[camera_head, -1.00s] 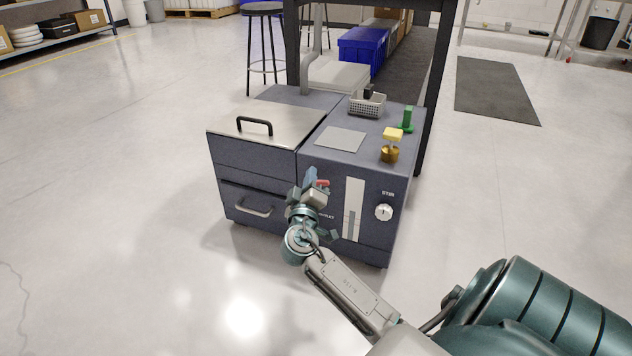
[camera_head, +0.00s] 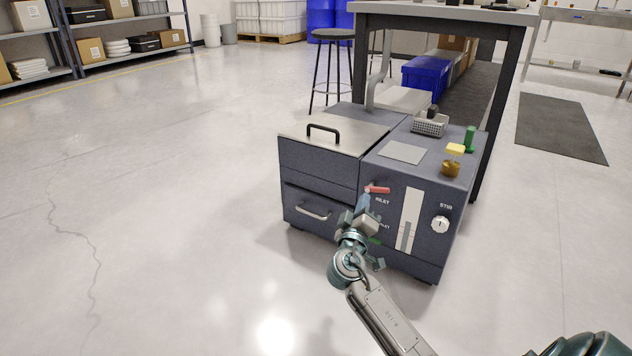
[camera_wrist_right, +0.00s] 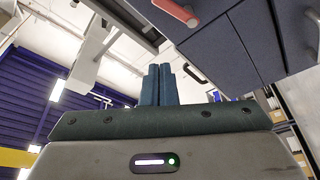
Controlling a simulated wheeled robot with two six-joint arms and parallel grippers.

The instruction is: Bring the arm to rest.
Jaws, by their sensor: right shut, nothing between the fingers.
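My right gripper (camera_head: 364,202) is in front of the dark blue-grey machine (camera_head: 400,255), near the left edge of its control panel. Its blue fingers (camera_wrist_right: 160,84) are together with nothing between them. A red lever (camera_head: 377,189) by the INLET label sits just above and right of the fingertips; in the wrist view the red lever (camera_wrist_right: 176,12) is apart from the fingers. A green part (camera_head: 374,241) by the lower label is partly hidden by my wrist. My left gripper is not in view.
The panel has a STIR knob (camera_head: 440,225) and a pale vertical gauge (camera_head: 411,220). A lid handle (camera_head: 323,131) and drawer handle (camera_head: 314,211) are at left. A wire basket (camera_head: 430,125), yellow-topped brass piece (camera_head: 453,160) and green piece (camera_head: 470,139) stand on top. Floor at left is clear.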

